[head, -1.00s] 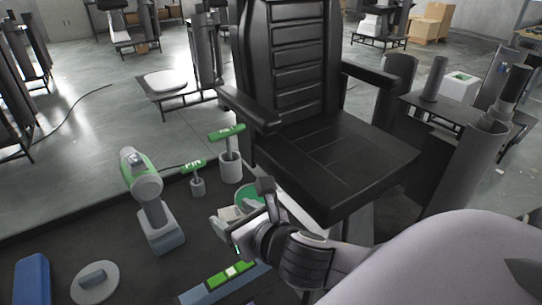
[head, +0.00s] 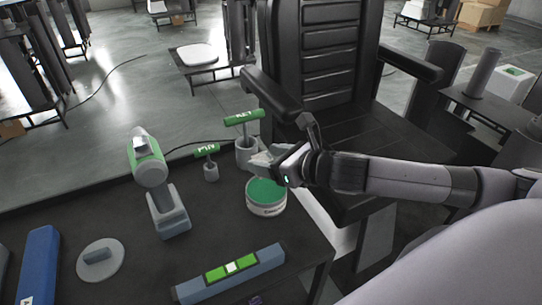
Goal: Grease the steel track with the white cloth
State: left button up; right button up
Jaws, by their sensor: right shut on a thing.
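My right gripper (head: 268,160) comes in from the right. It is shut on a small pale piece, the white cloth (head: 259,157) as far as I can tell; the fingers hide most of it. It is just above the back edge of an open-looking round tub (head: 266,209) with a green top and a pale labelled side. I cannot tell if the cloth touches the tub. I cannot make out the steel track. My left gripper is not in view.
On the dark table stand a green and grey power tool (head: 154,176), two green-handled T-keys (head: 243,118) in grey holders, a level (head: 231,272), a grey disc (head: 100,259) with a grip and a blue block (head: 39,264). A black armchair (head: 330,150) stands behind the table.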

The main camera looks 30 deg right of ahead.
jog(key=shift+w+d+f, duration=0.15)
jog(key=shift+d+f, duration=0.05)
jog(key=shift+d, duration=0.05)
notch_tip(320, 180, down, 5)
jog(key=shift+r+b, duration=0.2)
jog(key=shift+b, duration=0.5)
jog(key=shift+f+b, duration=0.45)
jog(key=shift+b, duration=0.15)
jog(key=shift+f, duration=0.45)
dwell(0.5)
notch_tip(320, 180, up, 3)
jog(key=p, duration=0.2)
jog(key=shift+f+p, duration=0.1)
jog(key=shift+p, duration=0.25)
jog(key=shift+r, duration=2.15)
